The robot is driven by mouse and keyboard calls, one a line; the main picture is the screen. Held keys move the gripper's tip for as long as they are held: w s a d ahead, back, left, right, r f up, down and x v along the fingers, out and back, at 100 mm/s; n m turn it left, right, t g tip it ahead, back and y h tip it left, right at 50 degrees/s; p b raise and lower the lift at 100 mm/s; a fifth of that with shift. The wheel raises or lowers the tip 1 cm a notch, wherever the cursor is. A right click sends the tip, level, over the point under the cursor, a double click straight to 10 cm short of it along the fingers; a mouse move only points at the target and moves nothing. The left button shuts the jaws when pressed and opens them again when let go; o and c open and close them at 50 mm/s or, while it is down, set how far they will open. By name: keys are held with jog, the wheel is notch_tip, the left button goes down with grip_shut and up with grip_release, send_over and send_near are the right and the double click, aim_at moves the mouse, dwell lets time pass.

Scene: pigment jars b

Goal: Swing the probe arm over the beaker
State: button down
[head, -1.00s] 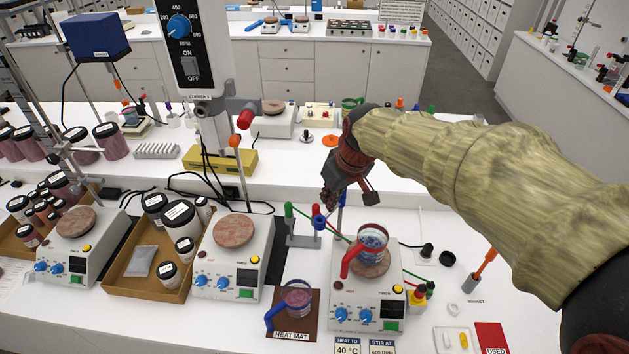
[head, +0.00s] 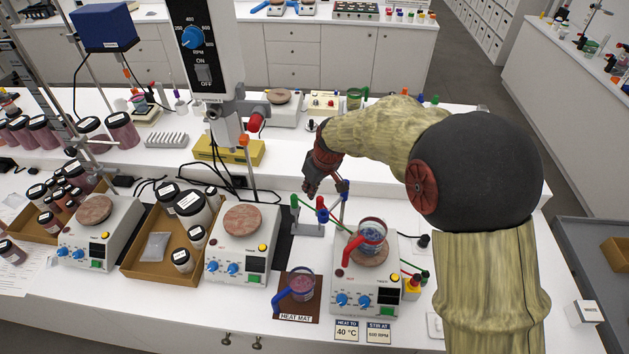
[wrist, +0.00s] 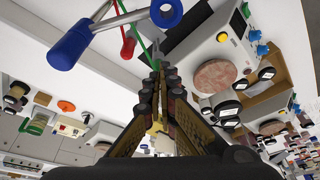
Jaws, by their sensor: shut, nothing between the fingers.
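The beaker (head: 372,232), clear with blue contents and a red handle, stands on the hotplate (head: 366,300) at front right. Behind that plate is a small stand (head: 308,229) with green, red and blue ends. A thin rod with a blue end (head: 323,215) looks like the probe arm; it is left of the beaker, not above it. In the wrist view, a blue grip (wrist: 72,47) and a blue ring (wrist: 166,12) show beyond my fingertips. My gripper (head: 310,190) is shut and empty, just above and behind the stand. Contact with it cannot be told.
A second beaker (head: 300,284) with a blue handle stands on the brown heat mat (head: 297,314). Another hotplate (head: 240,246) and a cardboard tray of jars (head: 150,268) are to the left. Green and red rod ends lie close around the stand.

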jog(key=s, duration=0.1)
jog(key=s+d+f, duration=0.1)
jog(key=d+p, duration=0.1)
jog(key=shift+s+f, duration=0.25)
jog(key=shift+s, duration=0.15)
jog(key=shift+s, duration=0.1)
jog(key=shift+d+b, duration=0.1)
jog(key=shift+b, duration=0.4)
